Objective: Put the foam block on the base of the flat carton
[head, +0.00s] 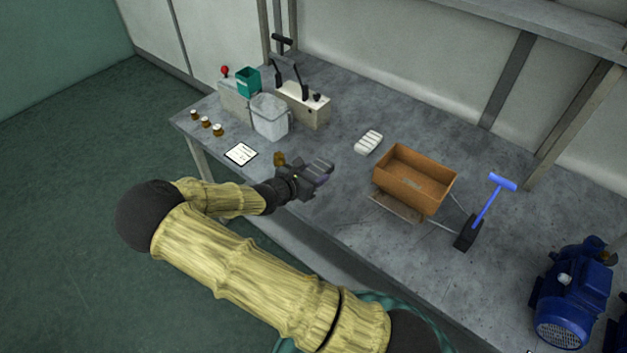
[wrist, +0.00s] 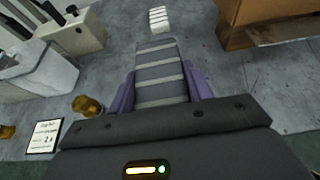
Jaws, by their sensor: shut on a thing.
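My gripper (head: 316,177) is shut on a dark grey block with pale stripes, which looks like the foam block (wrist: 160,72). The block sits between the purple finger pads in the wrist view and points away from my palm. The gripper is over the front part of the bench, left of the carton. The brown carton (head: 408,196) stands on the bench with its top open, its walls raised around its base. Its near-left corner shows at the top right of the wrist view (wrist: 262,30). A white ribbed block (head: 368,143) lies flat on the bench behind the gripper.
A clear bin (head: 270,117), a green cup (head: 248,80) and a lever box (head: 303,103) stand back left. A blue T-handle (head: 490,200) and blue pump (head: 573,295) stand right of the carton.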

